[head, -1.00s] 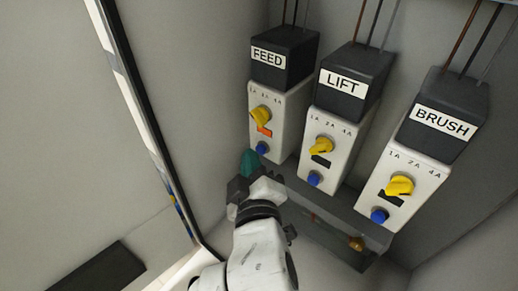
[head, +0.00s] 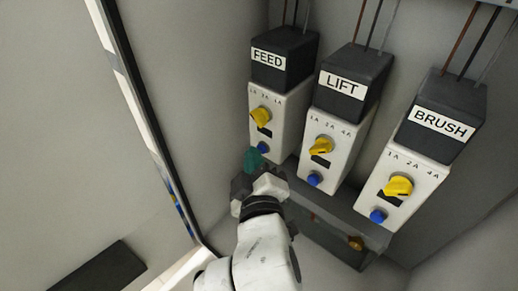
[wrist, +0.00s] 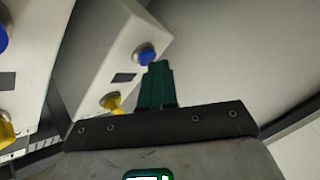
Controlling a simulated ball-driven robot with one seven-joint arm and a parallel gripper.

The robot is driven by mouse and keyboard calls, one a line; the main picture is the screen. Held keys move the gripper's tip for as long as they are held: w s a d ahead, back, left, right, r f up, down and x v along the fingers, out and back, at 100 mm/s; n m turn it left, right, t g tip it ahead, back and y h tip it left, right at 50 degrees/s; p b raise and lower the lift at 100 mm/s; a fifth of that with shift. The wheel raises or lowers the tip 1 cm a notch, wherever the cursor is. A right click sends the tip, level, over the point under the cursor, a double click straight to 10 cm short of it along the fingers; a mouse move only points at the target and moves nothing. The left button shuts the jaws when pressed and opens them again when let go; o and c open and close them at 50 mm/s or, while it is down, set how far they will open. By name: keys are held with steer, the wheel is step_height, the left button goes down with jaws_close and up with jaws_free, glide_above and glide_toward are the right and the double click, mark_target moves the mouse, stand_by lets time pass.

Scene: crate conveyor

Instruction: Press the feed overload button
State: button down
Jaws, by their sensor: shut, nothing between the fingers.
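The FEED unit (head: 281,112) is a white block with a dark labelled top, a yellow knob (head: 260,117) and a dark window (head: 264,132). Its blue button (head: 263,147) is near the bottom of the front face. It also shows in the wrist view (wrist: 145,54), where the unit appears upside down. My gripper (head: 252,159) is shut and empty, with teal fingers just below the button. In the wrist view the fingertips (wrist: 158,66) are right beside the button. I cannot tell whether they touch it.
The LIFT unit (head: 336,139) and BRUSH unit (head: 402,182) stand to the right, each with a yellow knob and blue button. A grey rail (head: 330,222) runs below the units. A grey wall is close on the left.

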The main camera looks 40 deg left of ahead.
steer(key=shift+s, duration=0.8)
steer(key=shift+s+a+b, duration=0.2)
steer(key=shift+s+b, duration=0.5)
steer(key=shift+s, duration=1.8)
